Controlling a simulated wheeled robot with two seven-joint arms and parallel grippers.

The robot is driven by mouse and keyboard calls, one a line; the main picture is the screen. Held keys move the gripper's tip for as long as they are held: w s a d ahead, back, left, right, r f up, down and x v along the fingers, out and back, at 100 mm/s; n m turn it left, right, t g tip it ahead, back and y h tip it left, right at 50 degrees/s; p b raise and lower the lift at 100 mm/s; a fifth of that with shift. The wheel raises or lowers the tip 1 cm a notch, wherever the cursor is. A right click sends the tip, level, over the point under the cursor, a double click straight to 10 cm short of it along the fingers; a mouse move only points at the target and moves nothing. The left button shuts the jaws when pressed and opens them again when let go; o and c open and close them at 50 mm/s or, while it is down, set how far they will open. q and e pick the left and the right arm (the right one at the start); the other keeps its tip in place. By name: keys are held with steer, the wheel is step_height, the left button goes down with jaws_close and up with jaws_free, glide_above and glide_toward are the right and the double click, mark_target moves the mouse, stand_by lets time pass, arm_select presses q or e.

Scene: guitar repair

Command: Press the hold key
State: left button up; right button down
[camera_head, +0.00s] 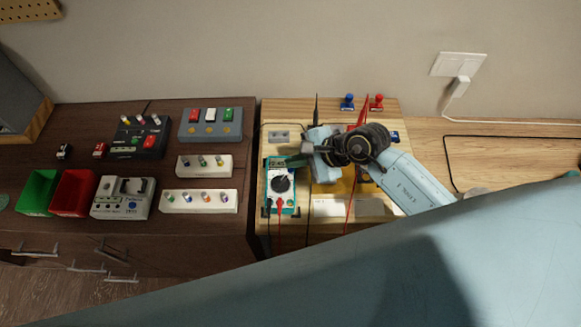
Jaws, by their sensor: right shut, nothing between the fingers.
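A teal multimeter (271,206) with a dark round dial lies on the light wooden board, with red and black leads plugged into its lower end. My right gripper (292,158) is shut and empty. Its arm comes in from the right, and its fingertips are over the upper right part of the meter, next to the display (277,162). The hold key cannot be made out; the meter's keys are too small or lie behind the fingers. Whether the fingertips touch the meter cannot be told. My left gripper is not in view.
Left of the board, a dark cabinet top (240,135) holds several pedals, a green bin (38,192) and a red bin (73,193). Blue (347,102) and red (376,102) clamp-like pieces stand behind my right arm. A cable crosses the bench at right.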

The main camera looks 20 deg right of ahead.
steer(key=shift+f, duration=0.35)
steer(key=shift+f+b, duration=0.45)
steer(key=shift+b, duration=0.15)
steer(key=shift+r, duration=0.1)
stand_by(0.5)
steer(key=shift+r+p, duration=0.7)
steer(key=shift+r, duration=0.1)
step_height(320, 180, up, 5)
steer(key=p, duration=0.4)
stand_by(0.6)
